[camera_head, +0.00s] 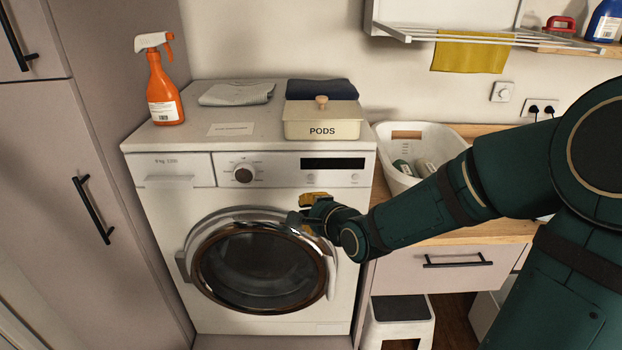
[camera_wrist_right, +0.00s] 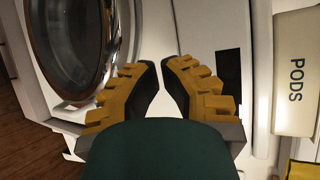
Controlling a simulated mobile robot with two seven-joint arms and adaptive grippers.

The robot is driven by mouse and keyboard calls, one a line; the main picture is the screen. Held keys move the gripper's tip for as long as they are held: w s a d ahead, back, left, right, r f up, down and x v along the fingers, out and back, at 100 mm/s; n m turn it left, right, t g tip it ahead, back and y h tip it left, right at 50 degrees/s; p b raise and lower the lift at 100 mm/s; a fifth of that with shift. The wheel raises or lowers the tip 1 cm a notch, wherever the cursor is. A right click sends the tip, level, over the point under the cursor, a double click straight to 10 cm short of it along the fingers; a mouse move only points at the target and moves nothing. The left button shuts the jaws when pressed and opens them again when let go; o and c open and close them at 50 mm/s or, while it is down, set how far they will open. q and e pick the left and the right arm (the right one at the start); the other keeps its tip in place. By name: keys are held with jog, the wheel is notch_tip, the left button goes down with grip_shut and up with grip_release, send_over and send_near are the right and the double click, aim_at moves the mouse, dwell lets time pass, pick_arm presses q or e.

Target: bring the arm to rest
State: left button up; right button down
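My right arm (camera_head: 435,208) reaches in from the right in the head view, dark green, bent, with its hand in front of the washing machine's (camera_head: 165,215) upper right front. My right gripper (camera_wrist_right: 161,76) has yellow and black fingers. In the wrist view a narrow gap shows between the fingertips, with nothing in it. In the head view the gripper is partly hidden by its own wrist, above and right of the round door (camera_head: 255,265). The door looks shut or nearly so. Whether the gripper touches the machine, I cannot tell. My left gripper is not in view.
On the machine stand an orange spray bottle (camera_head: 163,90), folded cloths (camera_head: 237,93) and a PODS box (camera_head: 322,122). A step stool (camera_head: 398,318) is below. A tall cabinet (camera_head: 95,190) bounds the left.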

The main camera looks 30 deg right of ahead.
dwell(0.3)
jog(key=a+f+n+g+y, duration=0.25)
jog(key=a+f+n, duration=0.3)
jog(key=f, duration=0.55)
jog(key=s+a+f+n+g, duration=0.5)
jog(key=s+a+f+n, duration=0.2)
jog(key=f, duration=0.4)
jog(key=s+a+f+n+g+y, duration=0.1)
jog(key=s+a+f+n+g, duration=0.3)
jog(key=s+a+f+n, duration=0.3)
notch_tip(320, 180, down, 4)
jog(key=shift+s+a+r+g, duration=0.1)
jog(key=shift+s+a+g, duration=0.1)
jog(key=shift+s+g, duration=0.25)
